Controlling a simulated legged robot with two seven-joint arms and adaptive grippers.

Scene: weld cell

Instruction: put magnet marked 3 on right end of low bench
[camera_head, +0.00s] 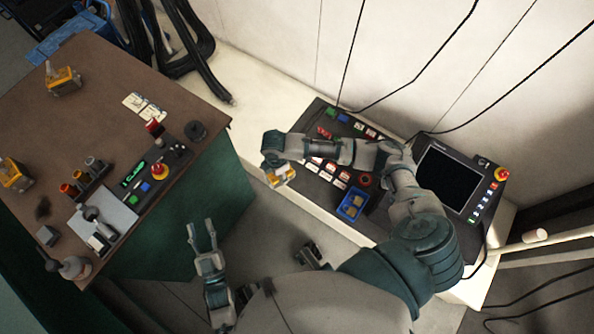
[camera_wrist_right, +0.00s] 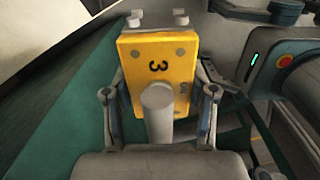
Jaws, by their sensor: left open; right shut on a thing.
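The yellow magnet marked 3 (camera_wrist_right: 160,65) fills the middle of the right wrist view, with a grey round post toward the camera. My right gripper (camera_wrist_right: 160,115) is shut on it, one finger on each side. In the head view the magnet (camera_head: 281,176) hangs at the end of my right arm, near the front edge of the cream low bench (camera_head: 264,110). Whether it touches anything below cannot be told. My left gripper (camera_head: 201,234) is open and empty, between the brown table and the bench. The bench's right end (camera_head: 476,290) is partly hidden behind my right arm.
Other yellow magnets (camera_head: 62,81) (camera_head: 14,175) stand on the brown table (camera_head: 85,120). Black cables hang along the wall.

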